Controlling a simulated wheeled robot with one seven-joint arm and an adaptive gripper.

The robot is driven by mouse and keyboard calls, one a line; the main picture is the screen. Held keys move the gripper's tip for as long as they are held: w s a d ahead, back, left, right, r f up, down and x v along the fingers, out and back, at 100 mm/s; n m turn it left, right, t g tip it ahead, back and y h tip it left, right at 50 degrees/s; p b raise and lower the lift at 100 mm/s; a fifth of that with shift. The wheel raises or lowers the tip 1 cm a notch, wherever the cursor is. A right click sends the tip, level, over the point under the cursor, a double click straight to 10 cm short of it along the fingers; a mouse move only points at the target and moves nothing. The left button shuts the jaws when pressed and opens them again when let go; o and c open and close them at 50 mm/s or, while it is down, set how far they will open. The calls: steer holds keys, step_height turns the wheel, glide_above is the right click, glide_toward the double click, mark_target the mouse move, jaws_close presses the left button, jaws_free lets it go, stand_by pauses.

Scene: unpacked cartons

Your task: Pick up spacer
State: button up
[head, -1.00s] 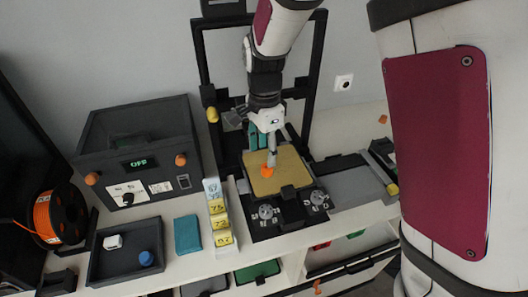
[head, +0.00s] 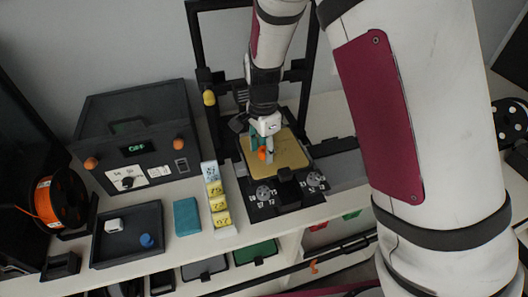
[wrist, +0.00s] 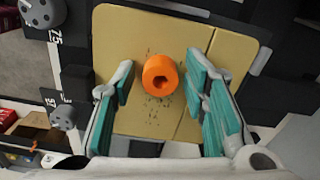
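The spacer (wrist: 160,76) is a short orange ring with a dark hole, on the tan plate of the printer-like machine. In the head view the orange spacer (head: 262,153) shows beside my gripper's fingers. The tan plate (head: 290,158) has small dark specks around the spacer. My gripper (wrist: 158,95) has teal-padded fingers, spread open with one on each side of the spacer. There are visible gaps between the pads and the spacer, and it is not held. In the head view my gripper (head: 256,147) is low over the plate.
The machine's black frame (head: 200,60) rises around the plate, and two grey knobs (head: 264,194) sit at its front. To the left are yellow-labelled blocks (head: 217,203), a teal block (head: 187,217), a dark tray (head: 100,252) and a dark oven-like box (head: 130,100).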

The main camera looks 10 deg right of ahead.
steer(key=c, duration=0.4)
steer(key=shift+r, duration=0.1)
